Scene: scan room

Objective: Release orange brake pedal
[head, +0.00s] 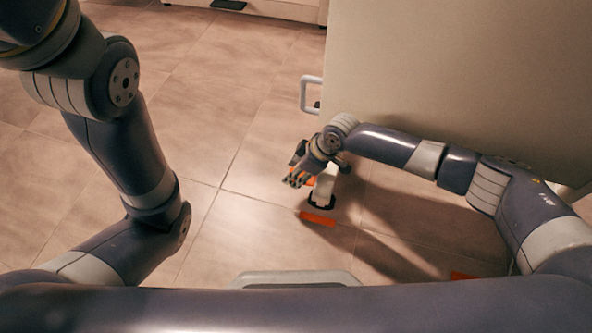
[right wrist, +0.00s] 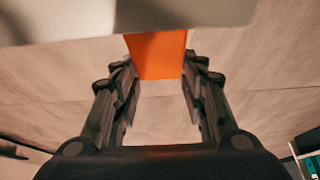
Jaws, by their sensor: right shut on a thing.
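My right gripper (head: 296,180) is low beside the large beige cabinet-like body (head: 450,80). In the right wrist view an orange pedal (right wrist: 157,55) lies between the two fingers of my right gripper (right wrist: 160,88), which is shut on it. The pedal's upper end meets a pale edge. In the head view a bit of orange shows beside the fingers, partly hidden by them. Another orange pedal (head: 318,218) sits just below, at the foot of a pale caster (head: 322,192). My left arm shows, but its gripper is out of frame.
Another orange piece (head: 467,275) shows low at the right, partly hidden by my arm. A white handle (head: 310,94) sticks out from the body's left edge. Tiled floor (head: 240,130) is clear to the left. A pale cabinet (head: 270,8) stands at the back.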

